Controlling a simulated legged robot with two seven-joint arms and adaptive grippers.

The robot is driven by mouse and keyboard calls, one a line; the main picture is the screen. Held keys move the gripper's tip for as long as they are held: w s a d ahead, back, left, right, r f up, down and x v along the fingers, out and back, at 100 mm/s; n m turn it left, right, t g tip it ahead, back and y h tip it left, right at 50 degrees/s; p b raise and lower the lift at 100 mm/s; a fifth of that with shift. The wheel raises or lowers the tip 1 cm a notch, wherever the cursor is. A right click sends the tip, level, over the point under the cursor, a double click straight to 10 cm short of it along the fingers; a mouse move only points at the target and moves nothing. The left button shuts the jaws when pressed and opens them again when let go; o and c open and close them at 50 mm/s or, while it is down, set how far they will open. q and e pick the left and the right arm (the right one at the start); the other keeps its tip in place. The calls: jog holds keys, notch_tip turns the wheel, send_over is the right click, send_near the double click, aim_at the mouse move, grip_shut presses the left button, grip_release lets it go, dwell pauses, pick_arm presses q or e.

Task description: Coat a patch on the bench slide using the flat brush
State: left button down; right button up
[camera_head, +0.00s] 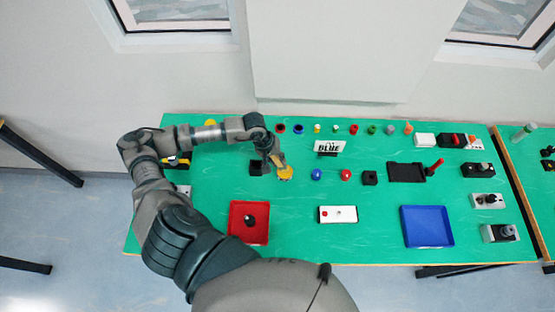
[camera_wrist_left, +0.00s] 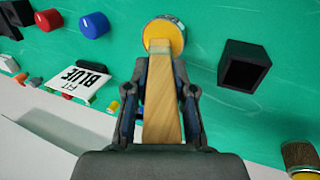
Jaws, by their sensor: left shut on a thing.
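My right gripper is not in view.
A hollow black holder (camera_head: 257,168) stands just left of the brush. Red tray (camera_head: 235,235) and blue tray (camera_head: 427,240) lie at the front. Blue and red knobs (camera_head: 316,174) (camera_head: 346,175) and a "BLUE" sign (camera_head: 331,147) are to the right. Green bench between trays is mostly clear.

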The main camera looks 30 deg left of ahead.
pick_arm(q)
jog(key=shift+s+f, duration=0.1)
jog(key=shift+s, duration=0.05)
dwell(0.3)
jog(key=shift+r+p, duration=0.5)
jog(key=shift+r, duration=0.7)
jog(key=shift+r+p, duration=0.85)
jog(key=shift+r, duration=1.55)
jog(key=shift+w, duration=0.2)
